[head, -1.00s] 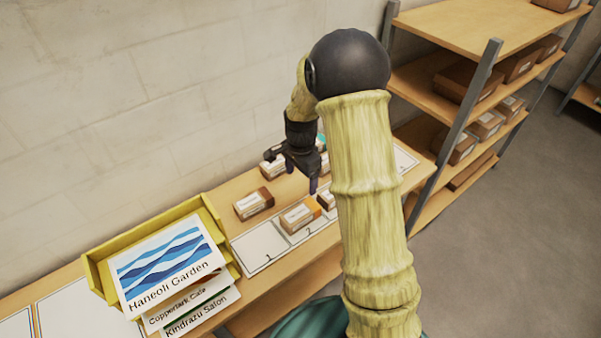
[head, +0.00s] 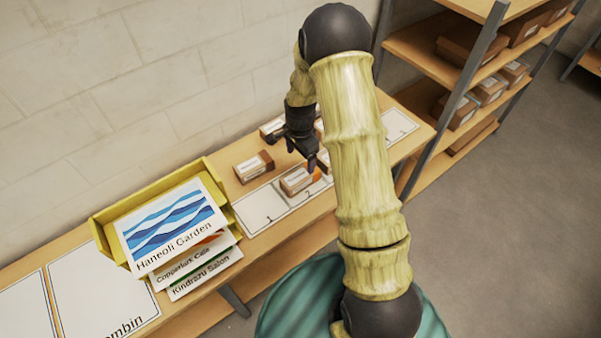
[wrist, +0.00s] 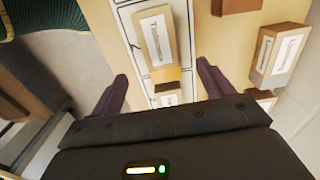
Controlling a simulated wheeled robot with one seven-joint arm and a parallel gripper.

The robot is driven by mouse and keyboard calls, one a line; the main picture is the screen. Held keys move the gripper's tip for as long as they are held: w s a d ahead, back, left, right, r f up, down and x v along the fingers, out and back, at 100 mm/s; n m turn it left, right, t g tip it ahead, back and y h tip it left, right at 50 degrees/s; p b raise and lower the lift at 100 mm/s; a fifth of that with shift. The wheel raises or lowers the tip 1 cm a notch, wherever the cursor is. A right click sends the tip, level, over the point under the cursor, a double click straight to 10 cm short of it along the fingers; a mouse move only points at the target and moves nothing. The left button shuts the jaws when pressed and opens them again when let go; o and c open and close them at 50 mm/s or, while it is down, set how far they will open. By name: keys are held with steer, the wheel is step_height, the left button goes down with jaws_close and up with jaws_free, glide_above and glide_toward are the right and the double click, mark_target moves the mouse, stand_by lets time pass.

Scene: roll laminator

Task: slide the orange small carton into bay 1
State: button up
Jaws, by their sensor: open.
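The orange small carton (head: 299,180), with a white label on top, lies in the numbered bay marked 2. In the wrist view the labelled carton (wrist: 156,37) ahead of the fingers appears to be the same one. Bay 1 (head: 260,208) is an empty white rectangle just left of it. My gripper (head: 316,164) is open, above and just right of the orange carton. In the wrist view my gripper (wrist: 162,72) has its fingers spread with nothing held between them. Whether it touches the carton cannot be told.
A brown carton (head: 254,166) lies behind the bays, with another (head: 272,128) farther along by the wall. A yellow tray (head: 105,220) with signs stands left of bay 1. Shelving (head: 470,70) with cartons stands at right.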

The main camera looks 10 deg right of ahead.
mark_target(300, 174)
step_height(300, 174, down, 10)
steer(key=shift+f+p, duration=0.1)
steer(key=shift+p, duration=0.85)
steer(key=c, duration=1.1)
steer(key=shift+s+a, duration=0.95)
steer(key=shift+a, duration=1.35)
steer(key=shift+s+a, duration=1)
steer(key=shift+a, duration=1.25)
steer(key=shift+s+a, duration=0.95)
steer(key=shift+a, duration=1.35)
steer(key=shift+c, duration=0.2)
steer(key=o, duration=1.6)
steer(key=shift+r+p, duration=1.85)
steer(key=shift+r, duration=1.25)
